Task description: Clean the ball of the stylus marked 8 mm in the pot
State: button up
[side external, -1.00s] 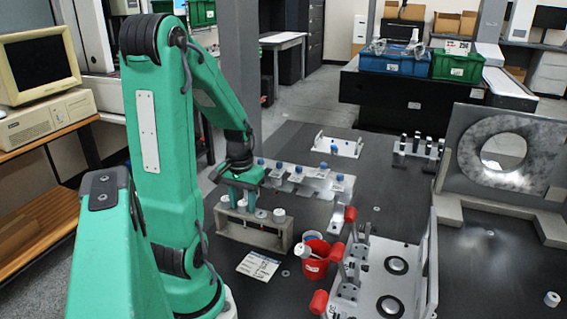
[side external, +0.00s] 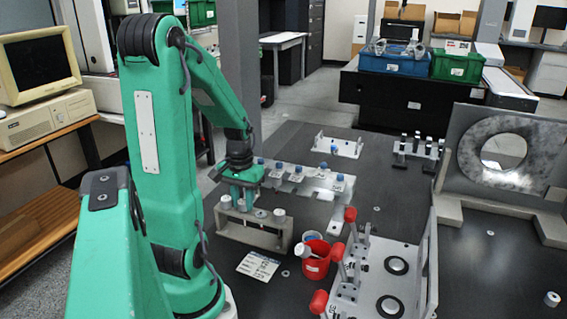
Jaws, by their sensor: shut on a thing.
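My gripper (side external: 242,203) is at the grey stylus rack (side external: 282,237), shut on the white top of a stylus (side external: 241,206). This stylus is at the rack, near its left part; I cannot tell whether it is still seated. Its ball is not discernible, and no size mark is legible. Other white stylus tops, one left (side external: 225,200) and one right (side external: 279,211), show along the rack. The red pot (side external: 316,268) stands to the right of the rack, with a white-ended object (side external: 302,249) leaning over its rim. Its inside is partly hidden.
A printed card (side external: 259,266) lies in front of the rack. A pale stand with blue-topped pieces (side external: 313,188) is behind it. A grey fixture with red knobs (side external: 370,300) stands close right of the pot.

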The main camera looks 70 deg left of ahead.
jog(key=shift+r, duration=4.5)
notch_tip(320, 180, up, 5)
jog(key=w+d+m, duration=0.6)
jog(key=w+d, duration=0.5)
jog(key=w, duration=0.4)
notch_tip(320, 180, down, 8)
jog(key=shift+w+f, duration=0.1)
jog(key=shift+f, duration=0.2)
